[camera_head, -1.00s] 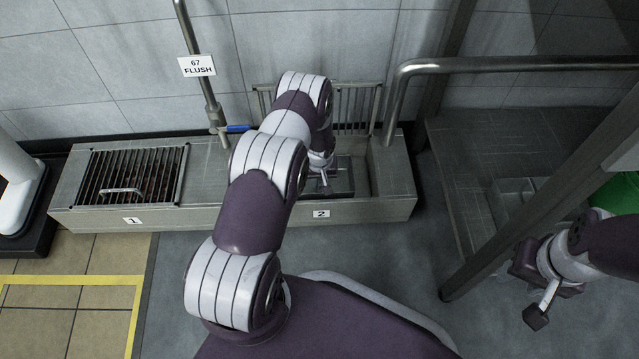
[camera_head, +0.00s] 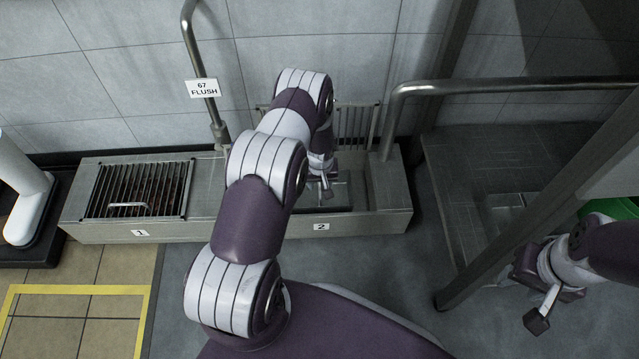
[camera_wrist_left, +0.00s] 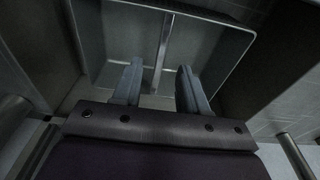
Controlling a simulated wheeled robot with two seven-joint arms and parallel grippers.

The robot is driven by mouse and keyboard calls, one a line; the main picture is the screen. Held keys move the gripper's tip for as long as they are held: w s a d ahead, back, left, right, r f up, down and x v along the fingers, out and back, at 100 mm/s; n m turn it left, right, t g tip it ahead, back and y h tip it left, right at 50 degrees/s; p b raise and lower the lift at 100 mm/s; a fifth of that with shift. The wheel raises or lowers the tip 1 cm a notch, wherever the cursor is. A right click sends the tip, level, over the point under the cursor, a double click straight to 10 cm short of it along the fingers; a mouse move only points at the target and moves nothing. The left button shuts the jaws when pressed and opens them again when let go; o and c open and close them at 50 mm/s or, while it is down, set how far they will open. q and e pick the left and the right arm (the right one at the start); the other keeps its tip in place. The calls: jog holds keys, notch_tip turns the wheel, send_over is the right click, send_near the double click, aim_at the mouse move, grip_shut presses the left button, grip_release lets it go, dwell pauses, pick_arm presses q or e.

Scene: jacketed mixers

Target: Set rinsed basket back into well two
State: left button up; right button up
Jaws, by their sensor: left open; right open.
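Well two (camera_head: 388,194) is the open right part of the grey trough, above the "2" label. A grey metal basket (camera_head: 340,197) appears to sit low inside it, partly hidden by my left arm. My left gripper (camera_head: 327,192) is over the well, pointing down. In the left wrist view its fingers (camera_wrist_left: 158,88) are open and apart, either side of a thin upright metal bar (camera_wrist_left: 163,50). An open box-like interior (camera_wrist_left: 110,35) lies below. I cannot tell whether the fingers touch the bar. My right gripper (camera_head: 540,303) is open and empty at the far right, well away from the trough.
Well one's grate (camera_head: 137,188) covers the left part of the trough. A slatted grate (camera_head: 357,128) stands upright behind well two. The flush pipe (camera_head: 198,50) rises left of my arm. A thick rail (camera_head: 500,87) and slanted post (camera_head: 540,200) stand to the right.

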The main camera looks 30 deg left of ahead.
pick_arm(q)
jog(key=s+d+r+m+p, duration=0.1)
jog(key=s+d+r, duration=0.15)
jog(key=r, duration=0.85)
jog(key=s+d+r+m+p, duration=0.1)
jog(key=d+r+m, duration=0.15)
jog(key=r, duration=0.85)
jog(key=s+d+r+m, duration=0.1)
jog(key=s+d+r, duration=0.2)
jog(key=s+r, duration=0.3)
jog(key=s+d+r+m, duration=0.2)
jog(key=s+d+r, duration=0.1)
jog(key=s+r, duration=0.4)
jog(key=s, duration=0.2)
jog(key=shift+s+d+h, duration=0.3)
jog(key=shift+s+h, duration=0.1)
pick_arm(e)
notch_tip(320, 180, up, 3)
jog(key=shift+r, duration=0.1)
